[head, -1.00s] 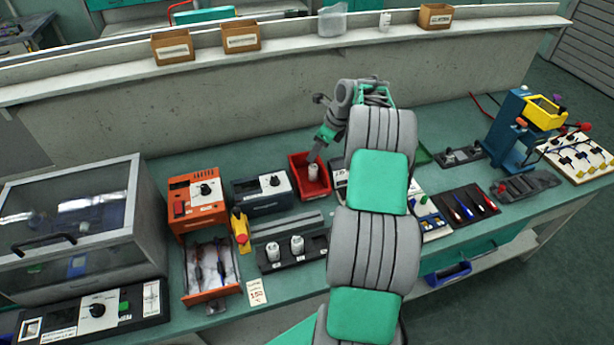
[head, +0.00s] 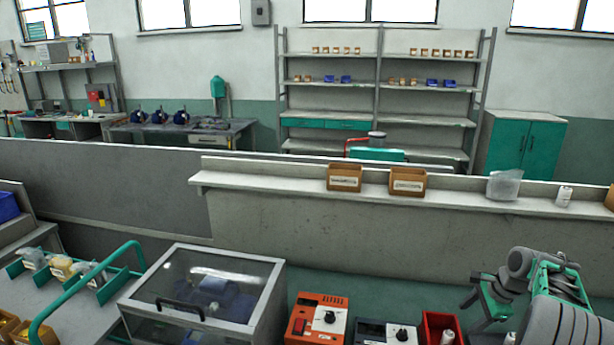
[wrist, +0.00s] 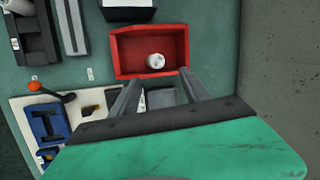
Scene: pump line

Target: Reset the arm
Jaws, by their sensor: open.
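My gripper (wrist: 161,76) is open, with its two grey fingers apart and nothing between them in the wrist view. A red bin (wrist: 120,48) lies just beyond the fingertips, and a white cylindrical part (wrist: 155,61) stands inside it. The red bin (head: 428,324) and the white part (head: 447,338) show at the bottom edge, left of the arm.
An orange instrument (head: 318,316) and a dark one (head: 385,332) stand left of the bin. A clear-lidded box (head: 205,285) is further left. A concrete wall with a ledge (head: 290,189) holding cardboard boxes (head: 343,177) runs behind the bench.

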